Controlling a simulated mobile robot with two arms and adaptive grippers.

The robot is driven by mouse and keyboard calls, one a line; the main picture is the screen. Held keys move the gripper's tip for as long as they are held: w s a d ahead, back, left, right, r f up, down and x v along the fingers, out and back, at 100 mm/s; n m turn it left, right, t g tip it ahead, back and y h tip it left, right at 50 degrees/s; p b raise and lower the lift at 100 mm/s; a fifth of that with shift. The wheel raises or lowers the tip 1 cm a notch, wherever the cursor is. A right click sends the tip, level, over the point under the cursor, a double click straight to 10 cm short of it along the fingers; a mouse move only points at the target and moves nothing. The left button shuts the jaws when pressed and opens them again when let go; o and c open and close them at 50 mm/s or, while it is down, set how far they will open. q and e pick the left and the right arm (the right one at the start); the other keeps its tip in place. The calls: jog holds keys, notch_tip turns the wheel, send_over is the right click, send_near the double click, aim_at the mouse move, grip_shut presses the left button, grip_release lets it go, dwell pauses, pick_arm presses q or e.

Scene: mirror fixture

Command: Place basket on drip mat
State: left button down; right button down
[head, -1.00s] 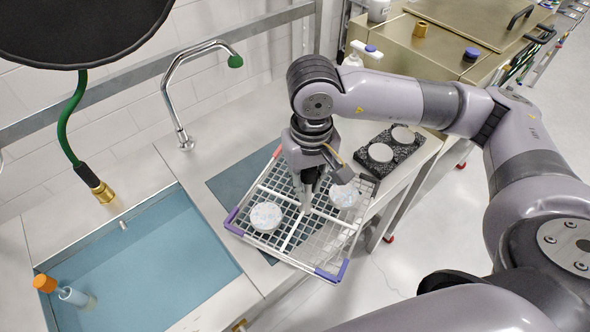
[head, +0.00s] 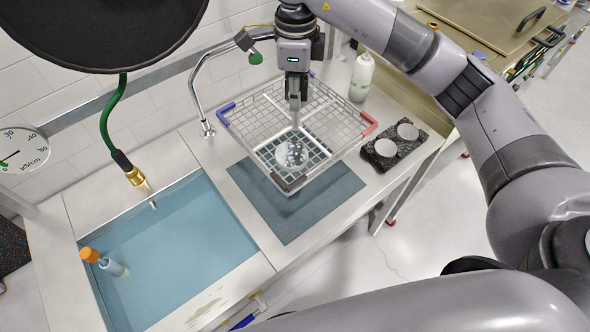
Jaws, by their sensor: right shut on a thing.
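The wire basket (head: 330,112) has blue and red corner pieces. In the head view it hangs over the rear of the dark blue-grey drip mat (head: 308,216), with much of it beyond the mat's back edge. Its front corner lies over the mat, and the mat's front part is bare. A pale speckled disc (head: 292,153) shows in the basket. My right gripper (head: 295,119) points down, shut on the basket around its middle divider; the fingertips are small in view. I cannot tell whether the basket touches the counter. My left gripper is not in view.
A blue sink basin (head: 170,255) with an orange-capped bottle (head: 112,266) is at left. A curved faucet (head: 196,85) stands behind the mat. A black block with pale discs (head: 394,146) sits on the right.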

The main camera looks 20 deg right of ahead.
jog(key=shift+a+f, duration=0.1)
jog(key=shift+f, duration=0.05)
notch_tip(320, 180, down, 19)
jog(key=p, duration=0.3)
jog(key=shift+f+p, duration=0.15)
jog(key=shift+p, duration=0.25)
jog(key=c, duration=1.4)
grip_release()
jog(key=shift+o, duration=0.2)
